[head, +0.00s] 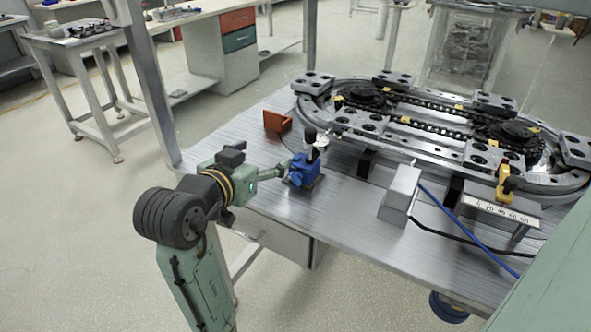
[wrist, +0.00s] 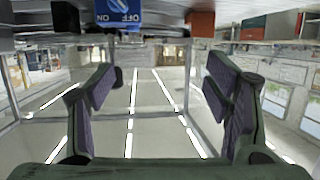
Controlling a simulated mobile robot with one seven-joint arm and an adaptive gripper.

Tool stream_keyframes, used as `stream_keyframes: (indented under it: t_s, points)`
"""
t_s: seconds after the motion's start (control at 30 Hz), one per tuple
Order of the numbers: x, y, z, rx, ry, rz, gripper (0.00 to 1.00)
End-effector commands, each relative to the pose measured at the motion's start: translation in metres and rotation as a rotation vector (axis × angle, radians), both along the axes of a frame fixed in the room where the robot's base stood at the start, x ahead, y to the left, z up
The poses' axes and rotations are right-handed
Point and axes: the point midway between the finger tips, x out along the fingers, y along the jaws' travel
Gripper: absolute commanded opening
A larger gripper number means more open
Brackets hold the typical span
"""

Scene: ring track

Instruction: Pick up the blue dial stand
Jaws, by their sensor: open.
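The blue dial stand (head: 302,173) stands upright on the near left part of the grey workbench, with a black knob and a round dial on top. My gripper (head: 284,170) is open and reaches in from the left, its fingertips close beside the stand; whether they touch it I cannot tell. In the wrist view, which is upside down, the blue base with OFF and ON lettering (wrist: 120,13) shows at the top edge, left of centre. The open fingers of my gripper (wrist: 165,78) spread wide below it with nothing between them.
An orange-brown angled block (head: 277,121) stands behind the stand on the workbench (head: 335,215). The oval ring track (head: 440,115) fills the back right. A grey box (head: 399,193) with cables lies to the right. Bare bench lies in front of the stand.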

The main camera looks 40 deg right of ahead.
Motion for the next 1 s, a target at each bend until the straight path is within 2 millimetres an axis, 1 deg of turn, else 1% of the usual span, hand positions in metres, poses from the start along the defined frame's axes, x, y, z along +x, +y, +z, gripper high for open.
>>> stream_keyframes:
  t_s: [0.03,0.1,0.2,0.4,0.67,0.9,1.0]
  points:
    - [-0.014,-0.013,-0.011,0.034,0.019,-0.057,0.72]
    - [-0.028,-0.024,-0.022,0.069,0.037,-0.109,0.72]
    - [-0.033,-0.037,-0.031,0.091,0.050,-0.143,0.72]
    - [-0.021,-0.064,-0.043,0.092,0.050,-0.142,0.72]
    - [-0.012,-0.081,-0.053,0.092,0.050,-0.138,0.72]
    - [0.001,-0.109,-0.069,0.091,0.049,-0.138,0.72]
    - [0.004,-0.115,-0.072,0.090,0.048,-0.136,0.72]
